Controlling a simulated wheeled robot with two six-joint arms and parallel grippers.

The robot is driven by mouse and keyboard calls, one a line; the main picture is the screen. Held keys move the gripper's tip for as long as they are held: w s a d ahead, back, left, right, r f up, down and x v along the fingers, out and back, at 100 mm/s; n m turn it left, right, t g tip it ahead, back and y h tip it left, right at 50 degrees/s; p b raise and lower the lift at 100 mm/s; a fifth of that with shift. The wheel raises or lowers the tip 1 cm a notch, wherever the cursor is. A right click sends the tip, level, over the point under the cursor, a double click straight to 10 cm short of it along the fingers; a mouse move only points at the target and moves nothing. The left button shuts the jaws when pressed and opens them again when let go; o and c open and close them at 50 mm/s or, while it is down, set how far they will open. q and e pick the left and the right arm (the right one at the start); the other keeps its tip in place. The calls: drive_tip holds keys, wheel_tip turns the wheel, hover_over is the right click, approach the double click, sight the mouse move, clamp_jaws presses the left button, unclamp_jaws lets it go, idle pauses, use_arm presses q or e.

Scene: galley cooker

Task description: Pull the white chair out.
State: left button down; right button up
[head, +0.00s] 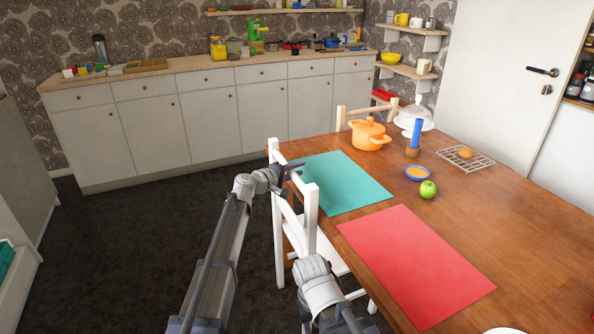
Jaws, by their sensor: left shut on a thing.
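The white chair (311,218) stands at the left long side of the wooden table (460,215), with its back toward the open floor. Part of its seat shows beside the table edge, and the table hides the far part. My left gripper (292,170) is shut on the top of the white chair's back. My right arm comes in at the bottom, near the chair's seat. Its gripper fingers do not show.
Dark carpet (130,235) lies clear left of the chair, up to white cabinets (205,115).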

use_arm(q)
drive_tip(key=s+a, duration=0.5)
drive_tip(key=a, duration=0.7)
drive_tip(key=s+a, duration=0.5)
drive_tip(key=a, duration=0.7)
drive_tip(key=c, duration=0.6)
unclamp_jaws()
drive_tip(key=p+v, duration=0.1)
drive_tip(key=v, duration=0.6)
drive_tip(key=shift+s+a, duration=0.25)
drive_tip(key=shift+s, duration=0.05)
drive_tip(key=shift+r, duration=0.1)
